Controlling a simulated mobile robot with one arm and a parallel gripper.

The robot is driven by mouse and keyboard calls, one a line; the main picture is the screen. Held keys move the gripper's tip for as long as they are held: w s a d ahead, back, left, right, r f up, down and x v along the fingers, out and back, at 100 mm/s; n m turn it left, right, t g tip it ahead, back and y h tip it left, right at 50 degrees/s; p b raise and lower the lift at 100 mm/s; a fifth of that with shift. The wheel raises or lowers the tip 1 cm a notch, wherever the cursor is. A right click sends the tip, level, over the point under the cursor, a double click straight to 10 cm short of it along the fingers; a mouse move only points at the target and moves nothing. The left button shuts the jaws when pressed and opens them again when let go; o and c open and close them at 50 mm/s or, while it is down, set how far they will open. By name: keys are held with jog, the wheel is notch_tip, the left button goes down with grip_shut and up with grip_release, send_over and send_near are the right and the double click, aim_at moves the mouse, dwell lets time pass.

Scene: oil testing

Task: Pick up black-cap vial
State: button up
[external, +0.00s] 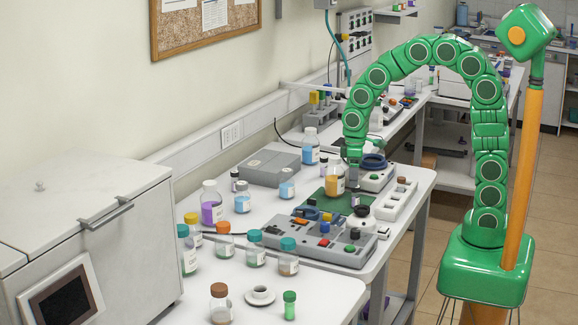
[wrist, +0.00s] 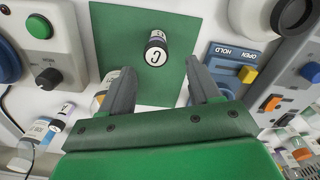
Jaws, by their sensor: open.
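A small vial (wrist: 156,48) with a black-rimmed cap, marked C on its top, stands on a green mat (wrist: 118,30) in the wrist view. My gripper (wrist: 163,85) is open, with its two dark fingers apart below the vial in that view. The vial lies beyond the fingertips, roughly centred between them, and nothing is held. In the external view my gripper (external: 354,180) points down over the green mat (external: 313,200), just right of an amber bottle; the vial under it is too small to tell clearly.
The amber bottle (external: 335,184) stands close left of my gripper. Several capped bottles stand to the left. A box with a yellow switch (wrist: 232,65) is right of the mat.

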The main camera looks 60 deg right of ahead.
aim_at(355, 195)
jog(key=shift+s+d+f, duration=0.1)
jog(key=shift+f, duration=1.15)
jog(key=shift+s+d+f, duration=0.1)
jog(key=shift+s+f, duration=0.05)
jog(key=shift+f, duration=1.1)
jog(key=shift+s+d+f, duration=0.1)
jog(key=shift+f, duration=1.15)
jog(key=c, duration=1.1)
jog(key=shift+r, duration=0.1)
